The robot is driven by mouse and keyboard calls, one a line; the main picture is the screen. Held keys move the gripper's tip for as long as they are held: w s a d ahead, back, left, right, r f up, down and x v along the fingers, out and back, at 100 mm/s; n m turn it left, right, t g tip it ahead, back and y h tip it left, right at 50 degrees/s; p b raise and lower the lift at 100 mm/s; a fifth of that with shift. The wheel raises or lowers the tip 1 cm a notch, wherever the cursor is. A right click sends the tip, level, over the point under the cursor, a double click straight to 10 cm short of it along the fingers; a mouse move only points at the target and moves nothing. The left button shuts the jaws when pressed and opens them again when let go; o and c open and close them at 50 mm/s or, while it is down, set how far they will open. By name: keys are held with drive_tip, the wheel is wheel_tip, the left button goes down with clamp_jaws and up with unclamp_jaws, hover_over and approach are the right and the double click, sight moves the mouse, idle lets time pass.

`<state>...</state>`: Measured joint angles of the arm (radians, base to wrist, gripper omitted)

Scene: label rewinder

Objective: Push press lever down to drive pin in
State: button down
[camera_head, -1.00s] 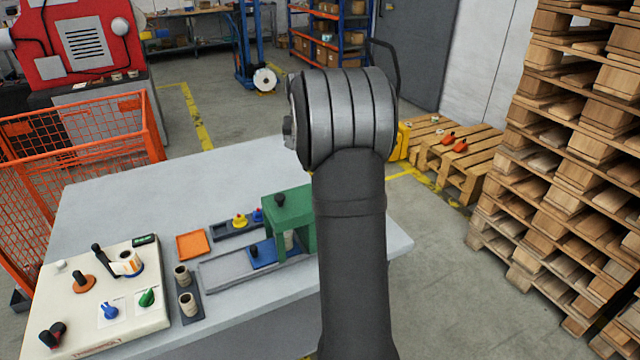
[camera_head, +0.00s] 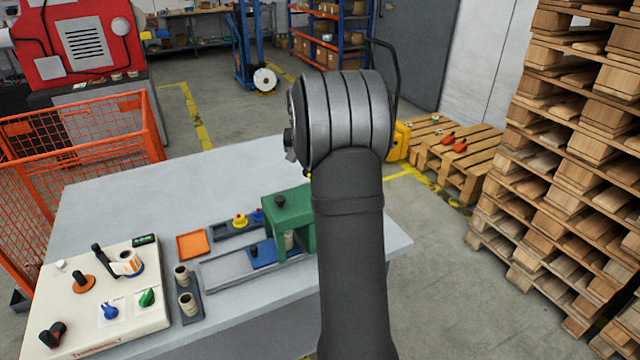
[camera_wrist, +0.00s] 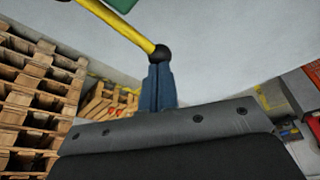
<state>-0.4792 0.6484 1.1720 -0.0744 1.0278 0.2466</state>
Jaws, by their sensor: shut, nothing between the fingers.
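The green press (camera_head: 290,212) stands on the table, with a black knob on its top. A corner of it shows at the top of the wrist view (camera_wrist: 122,4). The yellow press lever (camera_wrist: 115,27) slants across the wrist view and ends in a black ball knob (camera_wrist: 160,53). My gripper (camera_wrist: 158,68) is shut, its blue fingers together, with the tips at the ball knob; I cannot tell whether they touch it. My arm hides the gripper and the lever in the head view. The pin is not clearly visible.
A blue block (camera_head: 263,251) sits on a grey rail (camera_head: 225,272) by the press. An orange tray (camera_head: 192,245), a dark holder with two rolls (camera_head: 187,303) and a control panel (camera_head: 75,310) are to the left. Stacked pallets (camera_head: 565,150) stand at right.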

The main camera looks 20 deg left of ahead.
drive_tip(key=shift+f, duration=1.7)
wheel_tip(320, 180, up, 11)
idle(0.8)
drive_tip(key=shift+f, duration=2.6)
